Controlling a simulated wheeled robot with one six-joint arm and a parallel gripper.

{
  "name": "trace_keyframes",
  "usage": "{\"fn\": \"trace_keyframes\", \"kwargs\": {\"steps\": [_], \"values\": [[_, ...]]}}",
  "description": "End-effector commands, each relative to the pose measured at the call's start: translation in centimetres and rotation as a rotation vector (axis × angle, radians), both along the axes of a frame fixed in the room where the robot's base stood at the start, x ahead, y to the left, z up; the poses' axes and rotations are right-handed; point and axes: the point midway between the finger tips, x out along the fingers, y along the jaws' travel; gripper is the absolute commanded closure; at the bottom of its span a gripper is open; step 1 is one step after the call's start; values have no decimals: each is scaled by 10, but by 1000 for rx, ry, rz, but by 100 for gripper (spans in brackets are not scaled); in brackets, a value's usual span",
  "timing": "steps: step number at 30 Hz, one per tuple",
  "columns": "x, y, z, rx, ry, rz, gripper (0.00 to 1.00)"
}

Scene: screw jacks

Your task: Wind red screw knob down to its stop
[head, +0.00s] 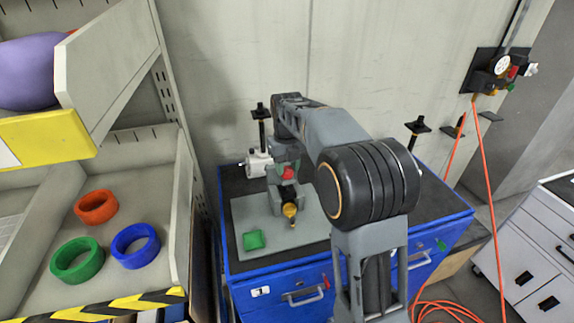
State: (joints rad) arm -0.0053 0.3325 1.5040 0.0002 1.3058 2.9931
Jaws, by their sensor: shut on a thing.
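The red screw knob (288,174) shows as a small red patch above the grey plate on the blue cabinet. My gripper (287,166) points down at it from above and is shut on it; my wrist hides part of the knob and the fingers are hard to make out. A dark body (288,192) shows just below the red knob. A yellow-orange knob (290,210) sits in front of that. The screw below the red knob and any gap to its stop cannot be made out.
The grey plate (240,215) lies on the cabinet's dark top (236,184), with a green square piece (254,240) at its front left. Black-topped posts (260,112) (418,127) stand behind and right. A shelf with rings (97,207) is left; an orange hose (485,185) hangs right.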

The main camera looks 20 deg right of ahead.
Motion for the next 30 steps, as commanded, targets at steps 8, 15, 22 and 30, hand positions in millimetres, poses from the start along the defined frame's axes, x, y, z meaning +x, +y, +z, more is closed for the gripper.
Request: {"fn": "trace_keyframes", "kwargs": {"steps": [8,15,22,30], "values": [[2,0,5,0,-12,-3,85],[1,0,4,-1,-9,-2,48],[1,0,2,0,-4,-1,36],[1,0,10,0,-5,-1,36]]}}
